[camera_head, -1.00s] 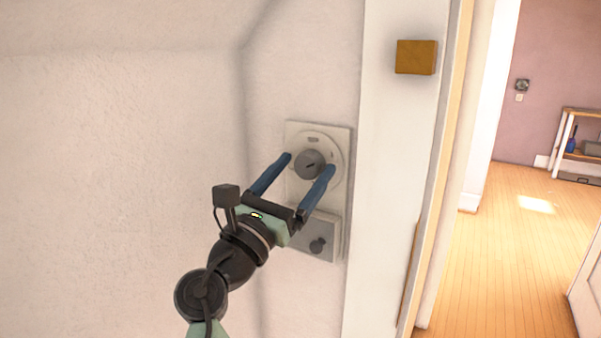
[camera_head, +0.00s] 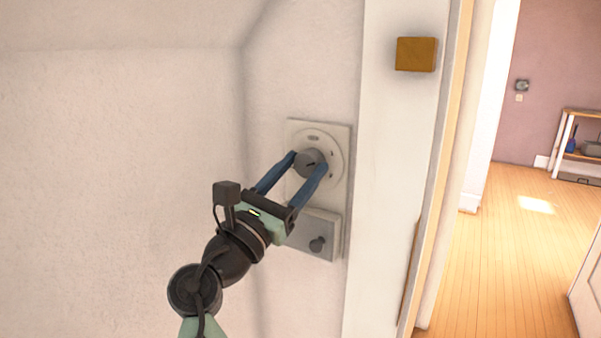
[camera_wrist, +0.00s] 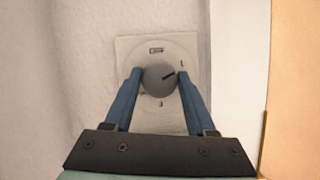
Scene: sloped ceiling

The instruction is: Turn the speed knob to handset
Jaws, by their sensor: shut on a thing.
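The speed knob (camera_head: 311,163) is a round dark-grey knob on a pale round dial, set in a white wall plate (camera_head: 341,137). In the wrist view the knob (camera_wrist: 158,79) carries a short dark pointer mark aimed to the upper right, near a small mark at the dial's right. A small rectangular symbol is at the dial's top and another mark is at its bottom. My gripper (camera_head: 309,165) is shut on the knob, one blue finger on each side; it also shows in the wrist view (camera_wrist: 159,78). The fingers hide parts of the dial's lower sides.
The wall to the left is bare.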

